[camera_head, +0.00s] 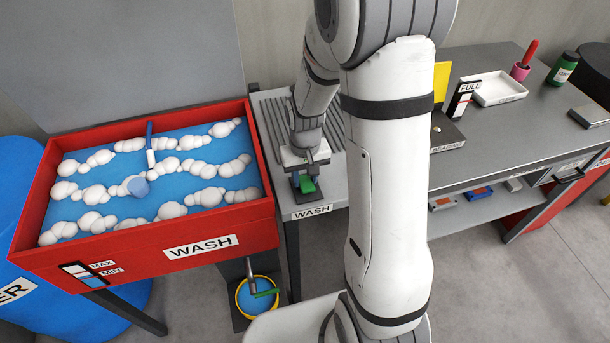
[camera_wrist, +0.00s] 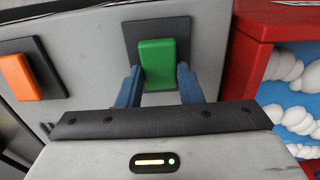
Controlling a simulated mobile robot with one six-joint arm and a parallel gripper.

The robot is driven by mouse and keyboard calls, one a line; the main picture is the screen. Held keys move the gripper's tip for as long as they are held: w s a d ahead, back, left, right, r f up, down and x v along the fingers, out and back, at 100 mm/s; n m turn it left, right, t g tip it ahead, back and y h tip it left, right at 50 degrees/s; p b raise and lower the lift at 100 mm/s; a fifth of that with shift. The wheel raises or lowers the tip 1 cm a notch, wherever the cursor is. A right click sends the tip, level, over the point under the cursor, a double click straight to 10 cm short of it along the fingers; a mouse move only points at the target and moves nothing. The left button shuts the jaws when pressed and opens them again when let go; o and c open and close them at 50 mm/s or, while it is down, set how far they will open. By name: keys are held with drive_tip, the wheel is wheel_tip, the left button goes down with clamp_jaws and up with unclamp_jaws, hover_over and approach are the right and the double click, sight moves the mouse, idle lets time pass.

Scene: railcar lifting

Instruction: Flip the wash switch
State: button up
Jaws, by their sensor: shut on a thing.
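The wash switch is a green rocker (camera_wrist: 157,64) on a dark square plate, seen upright in the wrist view. In the head view its green part (camera_head: 307,185) shows just behind the WASH label on the table's front edge. My gripper (camera_wrist: 159,78) has its two blue fingers on either side of the green rocker, shut on it. In the head view my gripper (camera_head: 303,177) points down at the switch, and my wrist hides part of the plate.
An orange switch (camera_wrist: 18,76) sits to the left in the wrist view. A red WASH tub (camera_head: 225,258) with foam stands left of the switch. A grey bench (camera_head: 490,130) with a white tray (camera_head: 495,88) lies to the right, beyond my arm.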

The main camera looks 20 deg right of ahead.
sight(309, 190)
drive_tip(key=shift+c, duration=1.1)
drive_tip(key=b, duration=0.1)
drive_tip(key=t+b, duration=0.1)
drive_tip(key=b, duration=0.1)
drive_tip(key=shift+s+f+t+b, duration=0.15)
drive_tip(key=shift+f+t+b, duration=0.1)
drive_tip(key=shift+t+b, duration=0.05)
drive_tip(key=b, duration=0.1)
drive_tip(key=t+b, duration=0.1)
drive_tip(key=b, duration=0.1)
drive_tip(key=shift+s+r+t, duration=0.1)
drive_tip(key=shift+s+t, duration=0.1)
drive_tip(key=shift+t, duration=0.1)
drive_tip(key=shift+r+t+b, duration=0.2)
drive_tip(key=shift+t+b, duration=0.1)
drive_tip(key=o, duration=1)
drive_tip(key=shift+s, duration=0.1)
drive_tip(key=v, duration=0.7)
drive_tip(key=shift+s+r, duration=0.1)
drive_tip(key=shift+r, duration=0.3)
